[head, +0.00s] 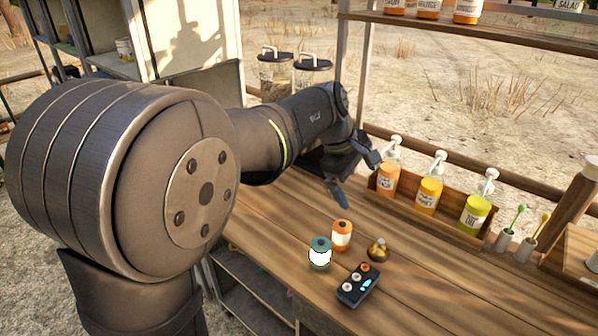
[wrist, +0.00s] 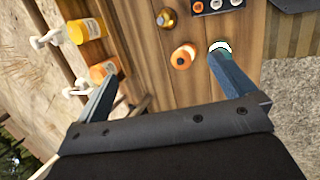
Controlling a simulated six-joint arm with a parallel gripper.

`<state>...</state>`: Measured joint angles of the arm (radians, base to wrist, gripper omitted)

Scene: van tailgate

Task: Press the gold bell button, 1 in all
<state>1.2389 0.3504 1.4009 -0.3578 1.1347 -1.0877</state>
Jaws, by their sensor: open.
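The gold bell (head: 378,250) stands on the wooden counter, right of an orange jar (head: 342,235) and behind a dark button box (head: 357,285). The bell also shows in the wrist view (wrist: 166,18) at the top centre, beyond my fingers. My gripper (head: 352,180) is above the counter, behind and left of the bell, apart from it. The right finger partly covers the green jar, which shows whole in the head view (head: 320,254).
A wooden rack (head: 450,222) with several pump bottles runs along the counter's back. Two small cups with brushes (head: 502,240) stand at the right. A shelf (head: 480,32) holds bottles above. The counter front right of the bell is clear.

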